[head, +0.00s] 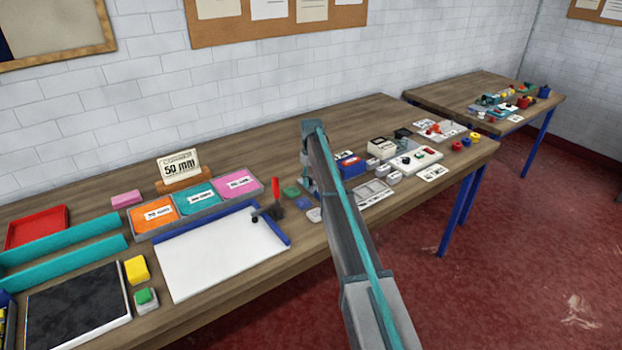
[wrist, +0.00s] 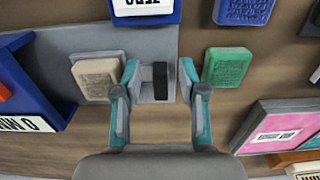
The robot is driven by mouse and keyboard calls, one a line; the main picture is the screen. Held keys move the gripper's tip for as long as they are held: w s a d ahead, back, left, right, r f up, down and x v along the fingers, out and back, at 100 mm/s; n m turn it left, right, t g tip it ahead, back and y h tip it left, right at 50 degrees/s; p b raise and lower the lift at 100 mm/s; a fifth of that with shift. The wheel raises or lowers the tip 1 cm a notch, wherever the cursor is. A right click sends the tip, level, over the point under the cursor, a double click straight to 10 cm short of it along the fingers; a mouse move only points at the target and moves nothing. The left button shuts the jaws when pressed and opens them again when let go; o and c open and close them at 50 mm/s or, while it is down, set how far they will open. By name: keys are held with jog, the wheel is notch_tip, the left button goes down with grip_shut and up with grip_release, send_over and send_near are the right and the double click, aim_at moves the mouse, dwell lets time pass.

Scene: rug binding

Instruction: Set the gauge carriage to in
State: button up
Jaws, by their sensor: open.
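A small black block with a grey stem (wrist: 160,80), which looks like the gauge carriage, sits on a grey plate (wrist: 155,44) in the wrist view. My gripper (wrist: 159,78) is open, with one teal-and-grey finger on each side of the black block. Gaps show between the fingers and the block, the right one narrow; contact is not clear. A blue-framed white label (wrist: 144,10) is at the top edge, its lettering upside down. In the head view my arm hides the carriage and the fingertips.
A beige block (wrist: 97,78) lies just left of the fingers and a green block (wrist: 228,67) just right. A blue block (wrist: 243,10) is at the upper right, a pink tray (wrist: 280,130) at the lower right. A red-handled tool (head: 276,192) stands beside the white board (head: 215,258).

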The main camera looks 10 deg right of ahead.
jog(key=shift+f, duration=0.35)
grip_shut()
